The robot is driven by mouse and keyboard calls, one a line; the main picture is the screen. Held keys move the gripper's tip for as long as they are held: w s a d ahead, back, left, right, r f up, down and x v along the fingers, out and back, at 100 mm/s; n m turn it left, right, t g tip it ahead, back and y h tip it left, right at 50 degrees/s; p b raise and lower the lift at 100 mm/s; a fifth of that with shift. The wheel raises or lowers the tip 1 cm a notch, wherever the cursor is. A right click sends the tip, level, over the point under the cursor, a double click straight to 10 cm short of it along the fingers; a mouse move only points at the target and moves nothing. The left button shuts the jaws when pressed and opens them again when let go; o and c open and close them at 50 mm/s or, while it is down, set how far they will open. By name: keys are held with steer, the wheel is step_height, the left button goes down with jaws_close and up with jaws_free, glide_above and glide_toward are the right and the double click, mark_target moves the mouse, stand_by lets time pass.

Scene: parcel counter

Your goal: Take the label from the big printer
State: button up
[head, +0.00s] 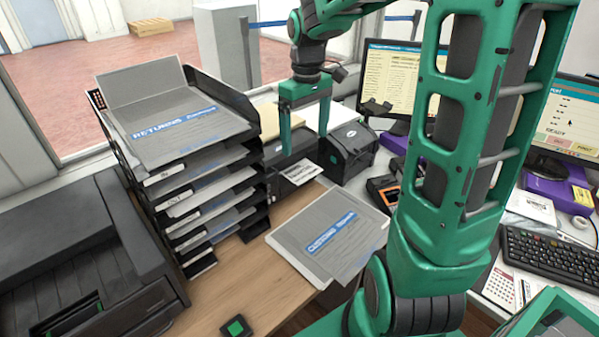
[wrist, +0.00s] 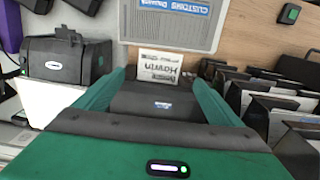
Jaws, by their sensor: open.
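A white printed label (head: 300,172) sticks out of the front of a dark printer (head: 302,150), which stands beside the tray stack. The printer's left side is partly hidden by the trays and my gripper. My gripper (head: 304,143) is open, empty and pointing down over this printer. In the wrist view the label (wrist: 160,67) and printer (wrist: 155,101) lie between the two green fingers, with the label beyond the fingertips. A second dark printer (head: 350,155) stands to the right in the head view; it also shows at left in the wrist view (wrist: 66,62).
A tall stack of document trays (head: 190,160) stands close left of the printer. A Customs folder (head: 330,235) lies on the wooden counter (head: 250,290) in front. Monitors and a keyboard (head: 555,260) are at right; a large black machine (head: 75,260) is at left.

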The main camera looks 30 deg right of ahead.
mark_target(305, 173)
steer(key=shift+f, duration=5.1)
steer(key=c, duration=0.5)
